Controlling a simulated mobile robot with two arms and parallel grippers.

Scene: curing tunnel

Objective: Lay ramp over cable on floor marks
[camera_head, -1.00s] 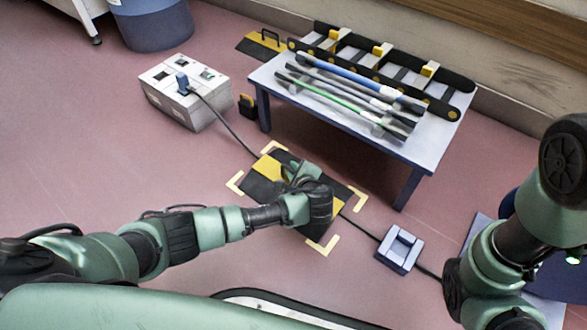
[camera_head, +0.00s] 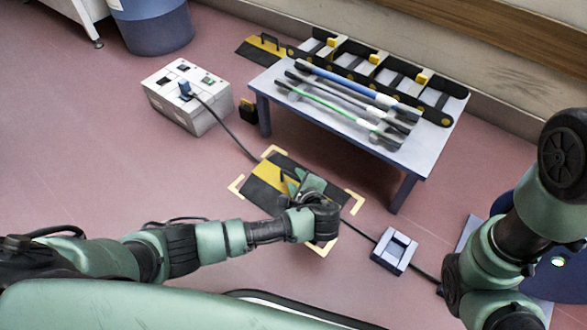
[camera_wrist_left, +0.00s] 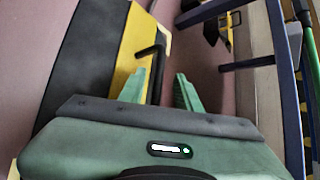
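The black and yellow ramp (camera_head: 262,187) lies flat on the floor between cream corner marks (camera_head: 355,202). The dark cable (camera_head: 228,126) runs to its far edge and comes out beyond its right side, so the ramp lies across it. My left gripper (camera_head: 305,185) is over the ramp and hides part of it. In the left wrist view its green fingers (camera_wrist_left: 160,92) stand apart, with the ramp's black handle (camera_wrist_left: 152,52) between them and a gap towards the right finger. My right arm is at the right edge; its gripper is not in view.
A grey socket box (camera_head: 188,105) stands at the cable's left end. A low table (camera_head: 350,128) with rods and a black rack stands behind the ramp. A blue-grey block (camera_head: 394,252) sits on the cable at right. Floor at left is clear.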

